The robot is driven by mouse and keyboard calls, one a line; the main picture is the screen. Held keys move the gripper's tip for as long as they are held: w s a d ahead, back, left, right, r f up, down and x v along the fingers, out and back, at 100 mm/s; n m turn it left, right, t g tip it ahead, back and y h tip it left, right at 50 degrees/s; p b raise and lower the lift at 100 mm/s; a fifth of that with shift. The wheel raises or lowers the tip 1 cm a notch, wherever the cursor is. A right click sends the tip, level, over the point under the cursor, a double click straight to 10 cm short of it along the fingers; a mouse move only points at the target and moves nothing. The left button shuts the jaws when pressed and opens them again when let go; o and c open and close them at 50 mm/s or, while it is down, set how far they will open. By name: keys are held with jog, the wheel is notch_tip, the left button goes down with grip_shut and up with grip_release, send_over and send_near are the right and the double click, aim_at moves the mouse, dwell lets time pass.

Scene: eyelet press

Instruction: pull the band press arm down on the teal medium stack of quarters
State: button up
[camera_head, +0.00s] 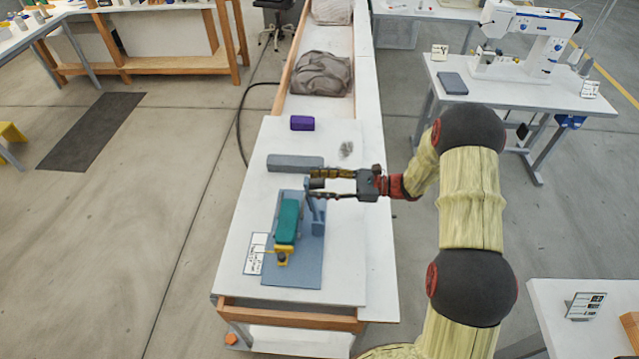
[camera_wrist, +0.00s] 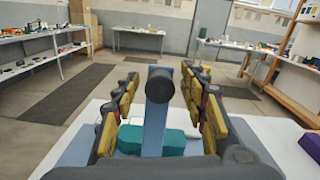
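The press stands on a blue base plate (camera_head: 303,270) on the white table. The teal stack (camera_head: 287,221) lies on it, and it also shows in the wrist view (camera_wrist: 182,143). A yellow piece (camera_head: 283,252) is at the stack's near end. The blue press arm (camera_head: 316,212) stands raised beside the stack; in the wrist view the arm (camera_wrist: 154,125) rises to a dark round knob (camera_wrist: 160,85). My gripper (camera_head: 312,184) is open at the arm's top. In the wrist view my gripper (camera_wrist: 161,80) has its fingers either side of the knob, with gaps on both sides.
A grey block (camera_head: 295,162) and a purple block (camera_head: 302,123) lie behind the press. A small grey pile (camera_head: 346,149) is to their right. A paper card (camera_head: 256,253) lies left of the base. The table's (camera_head: 345,270) right side is clear.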

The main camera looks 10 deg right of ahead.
jog(key=shift+c, duration=1.2)
jog(key=c, duration=0.8)
grip_shut()
